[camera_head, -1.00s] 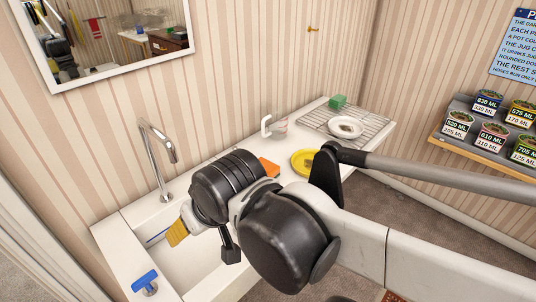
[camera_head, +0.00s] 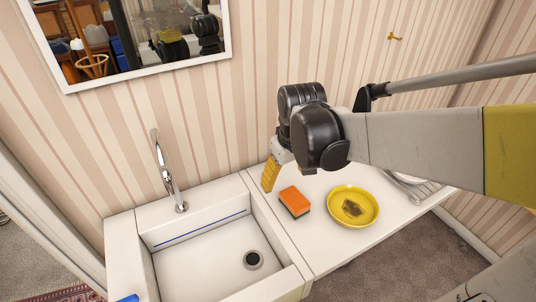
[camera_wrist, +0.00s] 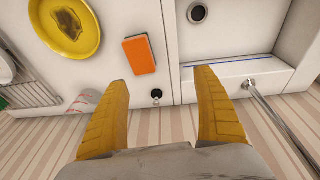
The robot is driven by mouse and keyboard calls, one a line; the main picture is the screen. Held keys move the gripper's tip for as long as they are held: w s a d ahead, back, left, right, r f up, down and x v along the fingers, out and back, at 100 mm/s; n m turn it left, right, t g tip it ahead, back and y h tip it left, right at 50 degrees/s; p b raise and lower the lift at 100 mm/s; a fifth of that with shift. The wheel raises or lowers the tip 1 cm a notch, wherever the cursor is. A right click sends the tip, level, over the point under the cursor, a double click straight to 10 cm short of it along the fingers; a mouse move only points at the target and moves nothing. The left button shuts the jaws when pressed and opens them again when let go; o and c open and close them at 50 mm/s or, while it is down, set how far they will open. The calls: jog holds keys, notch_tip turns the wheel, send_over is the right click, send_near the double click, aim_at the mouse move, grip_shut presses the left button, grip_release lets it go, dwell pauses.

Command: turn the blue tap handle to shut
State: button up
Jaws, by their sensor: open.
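The blue tap handle (camera_head: 127,298) shows only as a sliver at the bottom edge of the head view, at the sink's front left corner; most of it is cut off. Its turn position cannot be told. The metal tap spout (camera_head: 168,172) rises behind the sink, and part of it shows in the wrist view (camera_wrist: 252,88). My gripper (camera_head: 269,178) points down over the counter, right of the sink and near the orange sponge. Its yellow fingers are apart in the wrist view (camera_wrist: 162,82), with nothing gripped. The handle is not in the wrist view.
The sink basin (camera_head: 205,265) is empty, with a dark drain (camera_head: 253,260). The orange sponge (camera_head: 294,200) and a stained yellow plate (camera_head: 353,206) lie on the counter to the right. A small dark-and-metal fitting (camera_wrist: 156,95) stands near the fingers. A mirror (camera_head: 150,40) hangs on the wall.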

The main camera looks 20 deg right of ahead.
aim_at(295, 197)
jog(key=w+d+f, duration=0.1)
jog(key=w+d+f+g, duration=0.1)
jog(key=d+f, duration=0.1)
jog(key=w+d+f+g+p, duration=0.1)
jog(key=d+f, duration=0.1)
jog(key=shift+d, duration=0.15)
jog(key=shift+g, duration=0.3)
notch_tip(295, 197, down, 6)
jog(key=shift+d+r+b, duration=0.1)
jog(key=shift+d+b, duration=0.05)
jog(key=shift+b, duration=0.85)
jog(key=shift+f+b, duration=1.45)
jog(key=shift+f, duration=1.35)
jog(key=shift+r, duration=0.1)
jog(key=c, duration=1.4)
